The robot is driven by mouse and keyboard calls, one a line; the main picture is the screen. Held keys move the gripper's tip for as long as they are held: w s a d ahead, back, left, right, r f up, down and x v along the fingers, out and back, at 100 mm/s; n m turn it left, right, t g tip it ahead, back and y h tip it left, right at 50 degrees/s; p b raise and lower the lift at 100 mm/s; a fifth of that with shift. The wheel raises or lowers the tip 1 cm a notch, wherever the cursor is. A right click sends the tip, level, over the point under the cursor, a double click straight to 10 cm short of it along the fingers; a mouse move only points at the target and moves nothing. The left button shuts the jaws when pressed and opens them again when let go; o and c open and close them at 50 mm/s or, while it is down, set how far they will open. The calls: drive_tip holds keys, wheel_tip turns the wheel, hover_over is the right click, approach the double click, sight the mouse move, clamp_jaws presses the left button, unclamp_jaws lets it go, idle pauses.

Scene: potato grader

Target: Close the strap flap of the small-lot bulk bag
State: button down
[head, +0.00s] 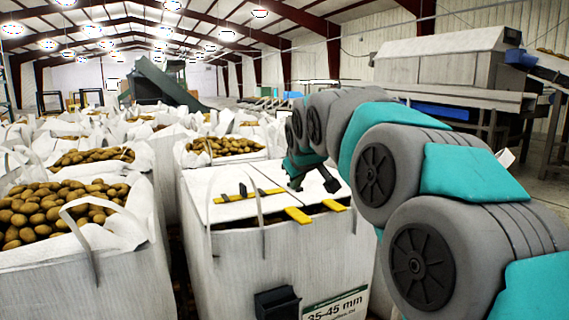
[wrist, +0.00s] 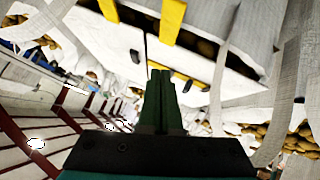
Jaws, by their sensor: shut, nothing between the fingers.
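The bulk bag (head: 270,265), a white woven bag labelled 35-45 mm, stands in the middle of the head view. Pale flap panels (head: 225,205) cover much of its top, with a seam between them. A yellow strap (head: 250,195) crosses the panels beside small dark handles, and yellow tabs (head: 298,215) stick out over the front edge. Potatoes show in a dark gap along that edge. The panels and yellow strap pieces (wrist: 172,16) also show in the wrist view. My gripper (wrist: 160,75) is shut and empty, above the bag's right side; I cannot tell whether it touches the flap.
An open bag of potatoes (head: 65,212) stands close at left, and another (head: 222,146) stands behind. Upright lifting loops (head: 260,205) rise around the bag's top. A dark box (head: 277,303) is on its front. Grading machinery (head: 440,75) stands at back right. My arm hides the right side.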

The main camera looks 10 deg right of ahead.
sight(302, 218)
drive_tip(key=d+f+y, duration=0.1)
drive_tip(key=f, duration=0.1)
drive_tip(key=f+m+y, duration=0.1)
drive_tip(key=f, duration=0.2)
drive_tip(key=d+f+g+y+b, duration=0.1)
drive_tip(key=f, duration=0.1)
drive_tip(key=shift+w+d+f, duration=0.2)
drive_tip(key=shift+w+d, duration=0.15)
drive_tip(key=shift+w, duration=0.05)
drive_tip(key=shift+f+m, duration=0.4)
drive_tip(key=shift+f, duration=0.2)
drive_tip(key=shift+f, duration=0.15)
